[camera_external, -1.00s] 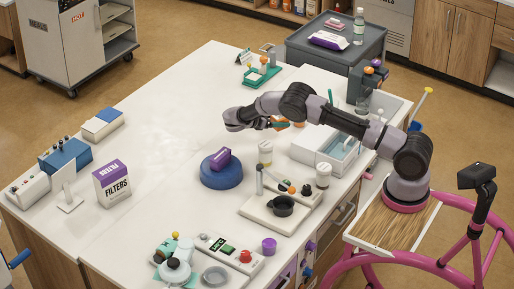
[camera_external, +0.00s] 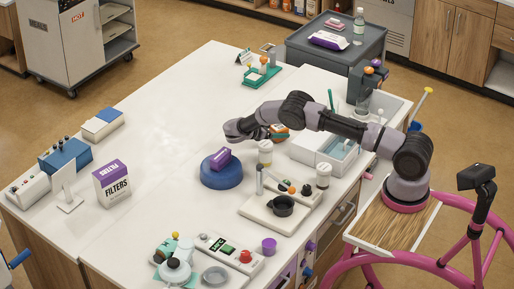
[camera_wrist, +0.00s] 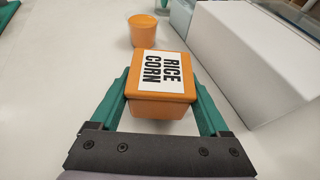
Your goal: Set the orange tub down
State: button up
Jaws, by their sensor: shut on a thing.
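The orange tub (camera_wrist: 163,108) is a boxy container with a white label reading "RICE CORN". In the wrist view it sits between the two green fingers of my gripper (camera_wrist: 162,90), which is shut on its sides. In the external view the tub (camera_external: 280,131) shows partly behind my gripper (camera_external: 268,133), low over the white table (camera_external: 165,140). I cannot tell whether its base touches the tabletop.
An orange cup (camera_wrist: 144,30) stands just beyond the tub. A white box (camera_wrist: 245,60) is close on the right. A white jar (camera_external: 265,152) and a blue round stand (camera_external: 221,175) are near my gripper.

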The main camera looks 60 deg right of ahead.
jog(key=shift+f, duration=0.55)
jog(key=o, duration=1.4)
